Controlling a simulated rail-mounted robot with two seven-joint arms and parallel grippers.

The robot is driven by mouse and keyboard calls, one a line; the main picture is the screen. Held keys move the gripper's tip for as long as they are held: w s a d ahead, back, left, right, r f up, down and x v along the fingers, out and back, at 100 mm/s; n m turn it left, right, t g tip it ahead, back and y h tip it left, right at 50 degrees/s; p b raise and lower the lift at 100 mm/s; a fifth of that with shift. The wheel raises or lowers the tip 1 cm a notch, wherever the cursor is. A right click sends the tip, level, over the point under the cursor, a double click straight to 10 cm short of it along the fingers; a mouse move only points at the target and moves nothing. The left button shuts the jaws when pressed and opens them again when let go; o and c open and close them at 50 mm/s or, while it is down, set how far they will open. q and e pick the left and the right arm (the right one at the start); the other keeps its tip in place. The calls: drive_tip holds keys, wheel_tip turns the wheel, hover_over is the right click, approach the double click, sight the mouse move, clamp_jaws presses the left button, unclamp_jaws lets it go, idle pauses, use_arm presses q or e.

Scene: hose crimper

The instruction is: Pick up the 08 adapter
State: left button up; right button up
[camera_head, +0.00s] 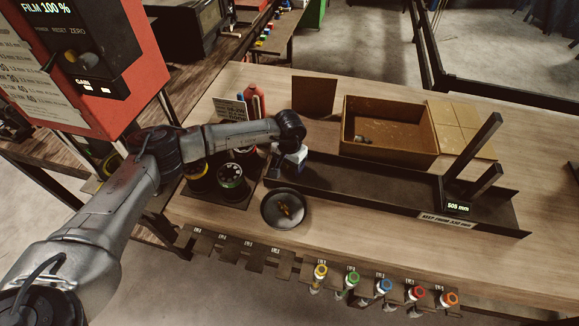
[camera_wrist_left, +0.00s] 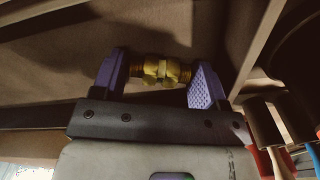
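My left gripper (camera_head: 274,170) reaches in over the left end of the long black tray (camera_head: 350,187) on the table. In the left wrist view, a brass adapter (camera_wrist_left: 162,72) with a hex middle and threaded ends lies crosswise between the purple fingers of my left gripper (camera_wrist_left: 160,75). Its two ends meet the fingers, which look shut on it. Its size marking cannot be read. The adapter cannot be made out in the head view. Another small brass fitting (camera_head: 287,211) lies in the round dark dish (camera_head: 270,218) just in front of this gripper. My right gripper is not in view.
A cardboard box (camera_head: 410,155) with a small part inside stands behind the tray. A length gauge (camera_head: 458,208) reading 505 mm stands at right. Dark round cups (camera_head: 231,180) stand left of the dish. Colour-ringed fittings (camera_head: 385,287) hang along the front edge.

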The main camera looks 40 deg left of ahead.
use_arm(q)
drive_tip(key=c, duration=0.4)
drive_tip(key=shift+r, duration=0.1)
drive_tip(key=shift+c, duration=0.2)
